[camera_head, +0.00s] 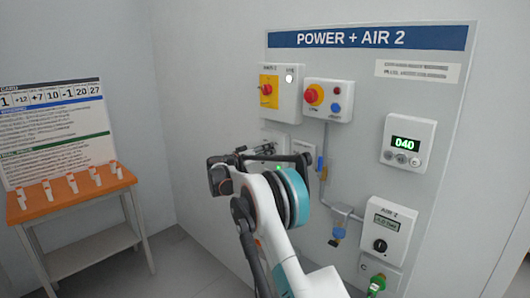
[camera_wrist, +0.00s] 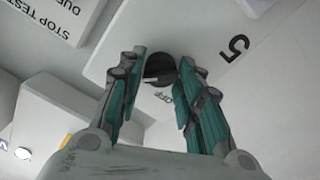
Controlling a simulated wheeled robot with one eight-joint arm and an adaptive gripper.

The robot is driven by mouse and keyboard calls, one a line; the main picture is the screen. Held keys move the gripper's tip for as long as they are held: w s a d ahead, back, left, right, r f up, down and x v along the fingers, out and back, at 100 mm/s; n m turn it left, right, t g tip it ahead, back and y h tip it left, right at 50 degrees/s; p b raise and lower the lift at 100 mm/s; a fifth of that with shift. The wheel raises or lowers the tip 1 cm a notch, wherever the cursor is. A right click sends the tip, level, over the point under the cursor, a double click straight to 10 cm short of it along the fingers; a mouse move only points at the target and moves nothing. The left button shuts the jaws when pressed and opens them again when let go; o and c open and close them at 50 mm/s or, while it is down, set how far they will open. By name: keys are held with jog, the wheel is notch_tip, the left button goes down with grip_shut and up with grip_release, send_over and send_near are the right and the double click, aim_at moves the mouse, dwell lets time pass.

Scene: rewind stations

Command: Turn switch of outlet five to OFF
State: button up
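The outlet five switch (camera_wrist: 160,68) is a round black knob on a light grey panel face, with the number 5 (camera_wrist: 234,48) to its right and a dark OFF label (camera_wrist: 164,96) just below it in the wrist view. My gripper (camera_wrist: 161,62) has its two teal-padded fingers apart, one on each side of the knob, with the tips close to it. I cannot tell whether the pads touch the knob. The exact angle of the knob is unclear. In the head view my gripper (camera_head: 268,158) is in front of the lower left wall boxes, and my arm hides the switch.
The POWER + AIR 2 board (camera_head: 455,130) carries a yellow panel with a red rotary switch (camera_head: 267,90), a red-knob box (camera_head: 328,100), a display reading 040 (camera_head: 406,143) and an AIR 2 unit (camera_head: 388,228). An orange-topped table (camera_head: 72,197) stands left.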

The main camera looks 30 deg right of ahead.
jog(key=c, duration=0.4)
jog(key=shift+o, duration=0.2)
jog(key=shift+n, duration=0.3)
jog(key=shift+w+f+n+p, duration=0.1)
jog(key=shift+n+p, duration=1.1)
jog(key=shift+n, duration=3.1)
jog(key=shift+f+n+p, duration=0.1)
jog(key=shift+n+p, duration=1.05)
jog(key=shift+n, duration=3.15)
jog(key=o, duration=1.1)
jog(key=shift+c, duration=0.2)
